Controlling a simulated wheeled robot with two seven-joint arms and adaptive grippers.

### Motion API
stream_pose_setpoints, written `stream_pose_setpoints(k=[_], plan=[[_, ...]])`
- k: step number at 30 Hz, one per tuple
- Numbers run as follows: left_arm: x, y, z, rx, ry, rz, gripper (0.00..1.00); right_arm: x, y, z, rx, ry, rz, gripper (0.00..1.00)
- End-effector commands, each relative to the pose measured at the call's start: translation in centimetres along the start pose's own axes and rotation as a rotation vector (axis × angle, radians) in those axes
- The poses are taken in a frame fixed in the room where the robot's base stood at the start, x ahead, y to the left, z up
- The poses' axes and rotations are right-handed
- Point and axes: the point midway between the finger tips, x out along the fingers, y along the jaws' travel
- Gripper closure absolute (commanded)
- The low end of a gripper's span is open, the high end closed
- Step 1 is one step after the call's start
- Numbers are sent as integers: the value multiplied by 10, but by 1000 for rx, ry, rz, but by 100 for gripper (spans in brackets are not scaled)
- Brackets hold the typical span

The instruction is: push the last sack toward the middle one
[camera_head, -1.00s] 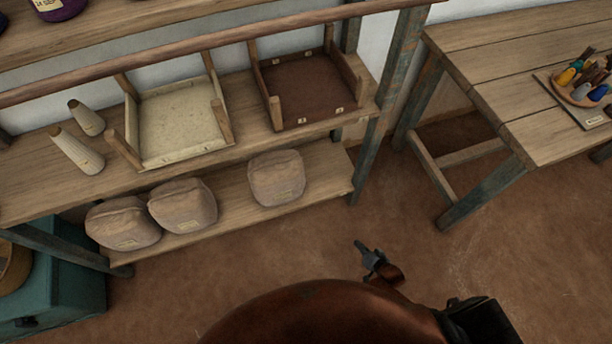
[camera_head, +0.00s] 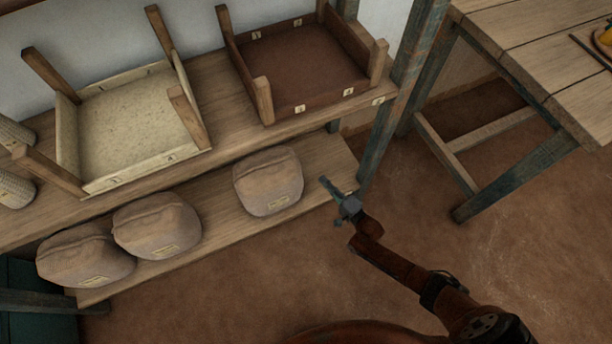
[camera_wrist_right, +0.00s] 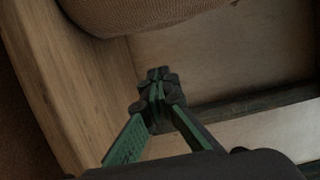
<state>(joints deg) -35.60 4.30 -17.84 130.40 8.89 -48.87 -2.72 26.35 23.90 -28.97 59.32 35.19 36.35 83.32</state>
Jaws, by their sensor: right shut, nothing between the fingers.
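Three brown cloth sacks sit on the low wooden shelf in the head view. The last sack (camera_head: 268,182) stands alone at the right, with a clear gap to the middle sack (camera_head: 157,225). The third sack (camera_head: 86,256) sits against the middle one at the left. My right gripper (camera_head: 327,185) is shut and empty, just right of the last sack and apart from it, near the shelf's right end. In the right wrist view its closed fingertips (camera_wrist_right: 158,75) point over the shelf, with part of a sack (camera_wrist_right: 140,12) above them. My left gripper is not in view.
The low shelf (camera_head: 218,218) has bare boards between the last and middle sacks. Above it, an upper shelf (camera_head: 225,125) holds a cream tray (camera_head: 138,125) and a brown tray (camera_head: 300,65). A blue-grey post (camera_head: 408,95) and a wooden table (camera_head: 540,50) stand to the right.

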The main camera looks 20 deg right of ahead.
Motion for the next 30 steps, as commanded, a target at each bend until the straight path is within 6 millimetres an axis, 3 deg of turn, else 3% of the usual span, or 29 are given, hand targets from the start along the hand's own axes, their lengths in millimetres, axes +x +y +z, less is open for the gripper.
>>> stream_pose_setpoints(k=[7,15,30], plan=[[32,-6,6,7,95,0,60,50,6,1,-1,-1,4,100],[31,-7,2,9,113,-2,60,57,2,34,-1,0,3,100],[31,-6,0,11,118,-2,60,57,2,38,-2,4,3,100]])
